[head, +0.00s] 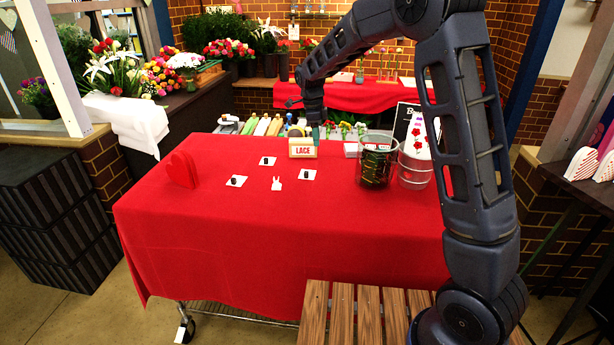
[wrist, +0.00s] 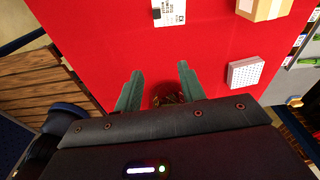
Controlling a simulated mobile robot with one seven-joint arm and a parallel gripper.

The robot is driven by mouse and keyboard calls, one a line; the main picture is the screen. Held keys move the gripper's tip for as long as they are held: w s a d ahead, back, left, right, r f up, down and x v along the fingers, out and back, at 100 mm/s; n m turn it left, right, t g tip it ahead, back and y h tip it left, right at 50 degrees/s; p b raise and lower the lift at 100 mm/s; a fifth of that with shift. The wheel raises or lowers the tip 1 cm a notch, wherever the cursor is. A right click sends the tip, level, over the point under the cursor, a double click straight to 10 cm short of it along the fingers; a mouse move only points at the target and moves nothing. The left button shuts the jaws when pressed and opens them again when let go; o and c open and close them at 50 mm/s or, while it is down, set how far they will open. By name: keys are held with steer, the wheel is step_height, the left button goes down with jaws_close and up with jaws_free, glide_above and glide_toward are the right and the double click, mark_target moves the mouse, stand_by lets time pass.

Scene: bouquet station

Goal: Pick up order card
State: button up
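Three small white cards, each with a dark object on it, lie on the red table: one at the back (head: 262,164), one at the left (head: 232,184) and one at the right (head: 304,178). I cannot tell which one is the order card. A printed white card (wrist: 172,14) with a dark piece on it shows at the top of the wrist view, beyond my fingertips. My gripper (wrist: 158,72) is open, its two greenish fingers apart with nothing held between them. In the head view it hangs over the back of the table near the LACE box (head: 302,152).
A dark glass vase (head: 376,178) and a clear one (head: 413,178) stand at the table's right. A red heart (head: 181,169) stands at the left, a small white figure (head: 277,184) near the middle. A white dotted box (wrist: 245,73) lies right of my fingers. The table's front is clear.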

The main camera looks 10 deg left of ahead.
steer(key=m, duration=0.1)
glide_toward(306, 172)
steer(key=shift+m+h, duration=0.3)
steer(key=f, duration=0.6)
steer(key=d+f, duration=0.1)
steer(key=f, duration=0.1)
steer(key=shift+f, duration=0.4)
jaws_close()
